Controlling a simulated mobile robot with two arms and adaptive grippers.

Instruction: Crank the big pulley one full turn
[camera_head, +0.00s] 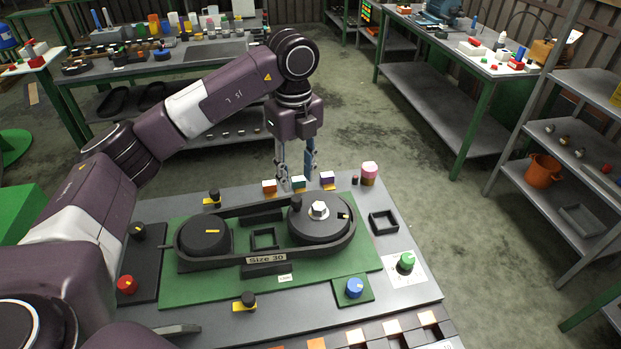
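The big pulley (322,232) is a black disc at the right end of a black belt-drive frame on a green mat. A silver hex nut sits at its middle, and a short black knob (295,203) stands on its far left rim. A smaller black pulley (203,240) with a yellow mark sits at the left end. My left gripper (296,172) points down beyond the big pulley, above or just behind the small colored blocks at the table's far edge. Its two fingers are apart with nothing visible between them. My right gripper is not in view.
Small colored blocks (299,182) and a pink-topped jar (369,173) line the far edge. A black square frame (383,222), a green knob (406,262), a blue knob (354,288) and a red knob (127,285) surround the mat.

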